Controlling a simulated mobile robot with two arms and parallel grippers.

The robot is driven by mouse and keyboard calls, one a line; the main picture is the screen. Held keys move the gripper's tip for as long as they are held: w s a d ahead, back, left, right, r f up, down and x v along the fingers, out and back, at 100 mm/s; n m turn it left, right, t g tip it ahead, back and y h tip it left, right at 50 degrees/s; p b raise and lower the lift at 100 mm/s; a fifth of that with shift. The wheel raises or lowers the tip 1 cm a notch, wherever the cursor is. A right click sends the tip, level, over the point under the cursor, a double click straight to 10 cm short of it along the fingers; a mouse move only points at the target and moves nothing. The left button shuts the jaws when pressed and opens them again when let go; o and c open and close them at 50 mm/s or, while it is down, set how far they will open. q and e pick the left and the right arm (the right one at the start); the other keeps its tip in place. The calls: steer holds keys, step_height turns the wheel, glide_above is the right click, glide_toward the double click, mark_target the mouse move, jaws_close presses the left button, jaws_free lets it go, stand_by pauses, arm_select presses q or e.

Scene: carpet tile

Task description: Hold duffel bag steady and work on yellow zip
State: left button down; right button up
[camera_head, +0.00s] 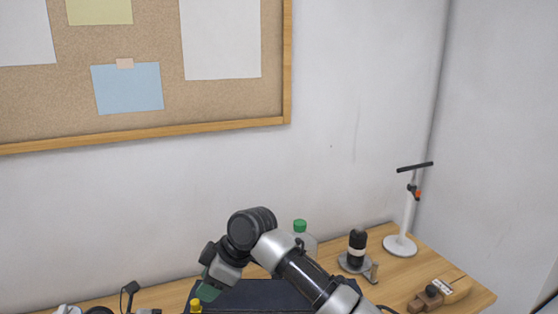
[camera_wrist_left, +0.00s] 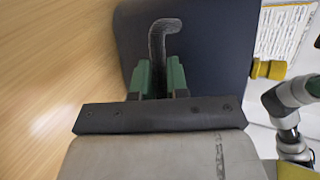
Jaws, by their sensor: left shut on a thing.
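The duffel bag is a dark navy shape (camera_head: 255,294) at the bottom of the head view, cut off by the frame edge. It fills the upper middle of the left wrist view (camera_wrist_left: 218,50). My left gripper (camera_wrist_left: 161,80) has green fingers shut on a dark grey strap-like handle (camera_wrist_left: 160,42), with its bent end sticking out beyond them. A yellow part (camera_wrist_left: 268,69), perhaps the zip's pull, sits at the bag's edge; a yellow piece also shows in the head view (camera_head: 196,306). My right gripper (camera_head: 208,290) hangs just above that piece; its finger gap is unclear.
The wooden desk (camera_head: 405,275) holds a clear bottle with a green cap (camera_head: 300,226), a black cylinder on a round base (camera_head: 357,247), a white stand (camera_head: 401,244) and wooden blocks (camera_head: 432,296). A corkboard (camera_head: 220,105) hangs on the wall behind.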

arm_select(q)
steer(key=c, duration=1)
jaws_free()
steer(key=shift+c, duration=0.2)
steer(key=shift+a, duration=0.1)
